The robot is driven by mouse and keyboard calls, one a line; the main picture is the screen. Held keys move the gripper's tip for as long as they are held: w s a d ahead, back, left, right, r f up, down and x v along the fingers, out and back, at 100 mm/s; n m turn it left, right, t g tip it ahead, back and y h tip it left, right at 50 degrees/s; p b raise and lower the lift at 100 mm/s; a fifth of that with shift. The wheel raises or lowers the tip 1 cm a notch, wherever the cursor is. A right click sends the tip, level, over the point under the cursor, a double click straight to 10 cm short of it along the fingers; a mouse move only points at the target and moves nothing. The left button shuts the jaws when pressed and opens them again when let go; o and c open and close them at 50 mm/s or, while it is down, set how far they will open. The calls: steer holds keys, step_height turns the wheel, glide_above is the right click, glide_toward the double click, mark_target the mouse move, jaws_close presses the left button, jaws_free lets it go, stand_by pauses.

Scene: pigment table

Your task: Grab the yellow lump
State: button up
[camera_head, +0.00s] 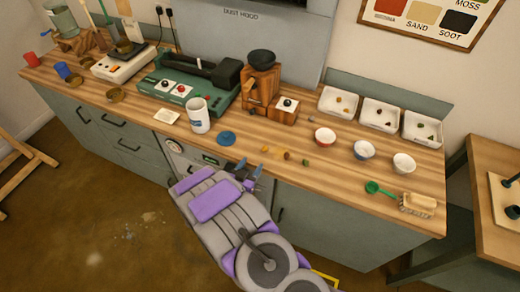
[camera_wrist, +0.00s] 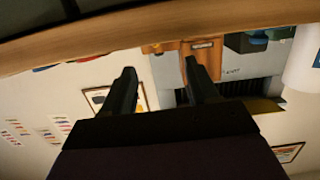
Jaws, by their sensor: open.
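Several small lumps lie in a loose row near the counter's front edge in the head view. A yellowish-ochre lump (camera_head: 286,155) is in the middle, a small orange-brown lump (camera_head: 264,149) to its left and an olive-brown lump (camera_head: 305,162) to its right. They are small, so their exact colours are hard to tell. My gripper (camera_head: 249,167) is open and empty at the front edge, left of and nearer than the yellowish lump, apart from it. In the wrist view my gripper (camera_wrist: 160,72) shows two spread fingers with nothing between them; no lump is clearly visible there.
A blue disc (camera_head: 226,138) and white mug (camera_head: 198,115) stand left of the lumps. Three white trays (camera_head: 422,127) line the back.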

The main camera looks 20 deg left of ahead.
mark_target(265, 150)
steer(key=w+d, duration=0.1)
steer(key=w, duration=0.1)
steer(key=w+d, duration=0.2)
steer(key=shift+w+d+r, duration=0.15)
steer(key=shift+d, duration=0.15)
steer(key=w+a, duration=0.1)
steer(key=w+a+f, duration=0.1)
steer(key=a, duration=0.1)
steer(key=shift+w+a+f+b, duration=0.1)
steer(key=shift+w+f+b, duration=0.15)
steer(key=shift+w+b, duration=0.15)
steer(key=shift+w+d, duration=0.3)
steer(key=shift+w, duration=0.3)
steer(key=shift+w+d, duration=0.3)
steer(key=shift+w, duration=0.3)
steer(key=shift+d+r, duration=0.15)
steer(key=shift+d, duration=0.5)
steer(key=shift+a, duration=0.2)
steer(key=c, duration=0.3)
steer(key=shift+a+f, duration=0.25)
steer(key=shift+a, duration=0.6)
steer(key=c, duration=0.4)
steer(key=shift+d, duration=0.3)
steer(key=c, duration=0.3)
steer(key=shift+d+r, duration=0.2)
steer(key=shift+d, duration=0.2)
jaws_close()
